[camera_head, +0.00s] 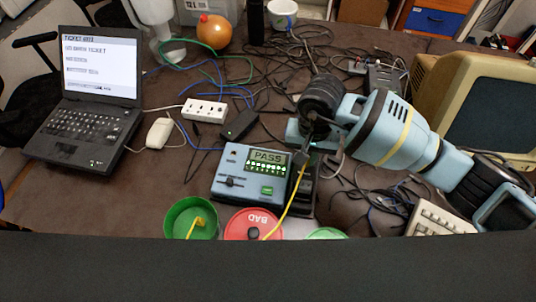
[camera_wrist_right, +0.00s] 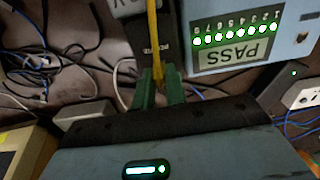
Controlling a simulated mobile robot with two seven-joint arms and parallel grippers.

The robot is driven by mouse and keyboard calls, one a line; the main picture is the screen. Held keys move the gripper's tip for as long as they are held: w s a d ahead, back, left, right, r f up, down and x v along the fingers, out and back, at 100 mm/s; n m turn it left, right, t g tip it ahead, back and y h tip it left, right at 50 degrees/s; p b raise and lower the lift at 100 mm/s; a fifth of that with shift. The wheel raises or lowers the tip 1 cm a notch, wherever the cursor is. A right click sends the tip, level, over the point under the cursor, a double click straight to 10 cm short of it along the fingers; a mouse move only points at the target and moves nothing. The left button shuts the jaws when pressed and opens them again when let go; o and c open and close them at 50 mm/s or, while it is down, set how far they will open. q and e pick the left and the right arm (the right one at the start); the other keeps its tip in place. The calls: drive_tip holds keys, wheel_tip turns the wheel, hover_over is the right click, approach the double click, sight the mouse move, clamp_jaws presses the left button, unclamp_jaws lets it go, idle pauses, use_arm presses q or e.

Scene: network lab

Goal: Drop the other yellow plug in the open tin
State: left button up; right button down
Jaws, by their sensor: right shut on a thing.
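My right gripper (camera_head: 308,148) is at the right side of the tester, above its black part. In the right wrist view its green fingers (camera_wrist_right: 160,90) are shut on the yellow plug's end, with the yellow cable (camera_wrist_right: 154,45) running away from between them. The plug itself is mostly hidden by the fingers; I cannot tell whether it is still seated. The yellow cable (camera_head: 292,203) hangs down toward the red lid. The open green tin (camera_head: 172,222) stands at the near edge with a yellow piece (camera_head: 198,224) inside. My left gripper is not in view.
The blue-grey tester (camera_head: 228,190) reads PASS. A red lid marked BAD (camera_head: 240,220) is beside the open tin, and a green lid (camera_head: 326,233) is further right. Loose cables lie behind and right. A laptop (camera_head: 85,120), mouse (camera_head: 158,133) and power strip (camera_head: 204,110) are left.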

drive_tip(key=shift+r+p, duration=0.55)
drive_tip(key=shift+r, duration=1.45)
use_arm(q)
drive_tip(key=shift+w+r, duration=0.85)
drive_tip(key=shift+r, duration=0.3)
